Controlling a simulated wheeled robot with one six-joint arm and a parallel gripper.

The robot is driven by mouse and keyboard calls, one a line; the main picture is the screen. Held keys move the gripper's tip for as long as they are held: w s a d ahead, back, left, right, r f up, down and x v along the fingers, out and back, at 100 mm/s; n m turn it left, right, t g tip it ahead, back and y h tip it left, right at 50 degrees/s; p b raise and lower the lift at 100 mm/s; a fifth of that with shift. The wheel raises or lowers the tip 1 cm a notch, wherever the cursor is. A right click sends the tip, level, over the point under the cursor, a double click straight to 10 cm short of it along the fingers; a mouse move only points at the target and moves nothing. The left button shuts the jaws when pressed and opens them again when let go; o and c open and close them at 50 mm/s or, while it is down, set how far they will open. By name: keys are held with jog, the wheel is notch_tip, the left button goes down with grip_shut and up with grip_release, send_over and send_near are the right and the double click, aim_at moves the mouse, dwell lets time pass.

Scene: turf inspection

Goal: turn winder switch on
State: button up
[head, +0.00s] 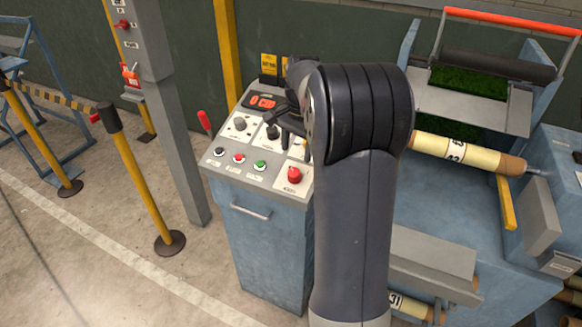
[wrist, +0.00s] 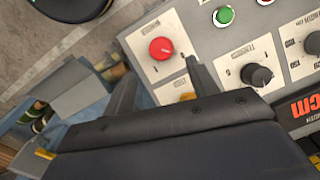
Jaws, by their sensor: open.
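The control console (head: 268,232) stands left of my arm in the head view, with its sloped panel facing up. A black rotary knob (wrist: 257,75) sits on a pale labelled plate in the wrist view, right of my gripper's right finger. A second dark knob (wrist: 313,42) is at the right edge. The labels are too small to read, so I cannot tell which control is the winder switch. My gripper (wrist: 159,60) is open over the panel, its fingers apart and empty. A large red button (wrist: 161,48) shows between the fingertips. A small yellow part (wrist: 187,97) is partly hidden behind the right finger.
A green button (wrist: 223,16) and a red display (wrist: 305,110) are also on the panel. A grey post (head: 173,110) and a yellow post (head: 143,185) stand left of the console. The blue machine with a roll (head: 450,150) is on the right. Open floor lies at front left.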

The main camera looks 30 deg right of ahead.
aim_at(294, 171)
jog(key=f, duration=0.8)
jog(key=shift+w+a, duration=0.15)
jog(key=shift+w, duration=0.15)
jog(key=c, duration=1)
jog(key=shift+o, duration=0.2)
